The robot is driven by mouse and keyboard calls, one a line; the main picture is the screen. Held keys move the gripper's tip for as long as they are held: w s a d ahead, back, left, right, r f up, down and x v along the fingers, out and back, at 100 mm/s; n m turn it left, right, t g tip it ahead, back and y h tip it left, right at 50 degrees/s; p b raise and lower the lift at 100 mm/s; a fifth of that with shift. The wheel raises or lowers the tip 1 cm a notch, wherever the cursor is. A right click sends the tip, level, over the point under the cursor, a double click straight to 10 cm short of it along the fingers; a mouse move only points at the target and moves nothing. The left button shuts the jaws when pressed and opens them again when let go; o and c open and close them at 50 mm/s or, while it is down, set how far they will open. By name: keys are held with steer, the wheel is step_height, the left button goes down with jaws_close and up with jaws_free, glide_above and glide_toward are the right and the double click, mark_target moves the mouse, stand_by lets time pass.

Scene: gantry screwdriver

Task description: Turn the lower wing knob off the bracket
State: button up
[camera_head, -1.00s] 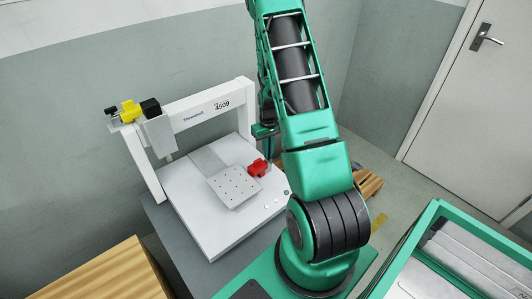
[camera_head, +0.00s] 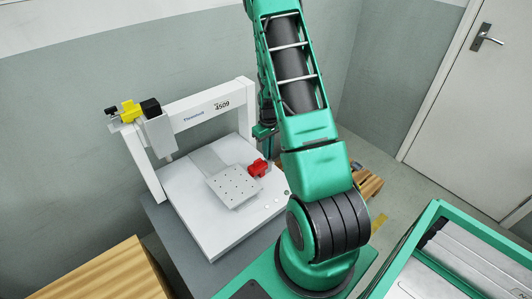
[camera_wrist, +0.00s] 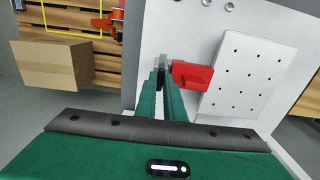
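A red bracket (camera_head: 258,167) stands at the right side of the white machine bed, beside the perforated plate. It also shows in the wrist view (camera_wrist: 192,75), just right of my fingertips. A small grey piece (camera_wrist: 161,62), which looks like a wing knob, sits at the bracket's left end. My gripper (camera_wrist: 162,80) has its two green fingers close together, one on each side of this grey piece, and appears shut on it. The fingers hide part of it. Whether it is the lower knob cannot be told. In the head view my arm hides most of the gripper.
The white gantry (camera_head: 190,112) spans the bed, with a yellow and black tool head (camera_head: 130,110) at its left. The perforated plate (camera_wrist: 240,75) lies right of the bracket. A cardboard box (camera_wrist: 60,65) rests on wooden slats at the left. A green-framed bin stands at the right.

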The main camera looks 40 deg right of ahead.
steer(key=o, duration=0.4)
steer(key=shift+w, duration=0.2)
steer(key=shift+c, duration=0.2)
steer(key=shift+s, duration=0.1)
steer(key=shift+r, duration=0.15)
step_height(320, 180, up, 10)
steer(key=shift+r, duration=0.25)
steer(key=shift+a, duration=0.1)
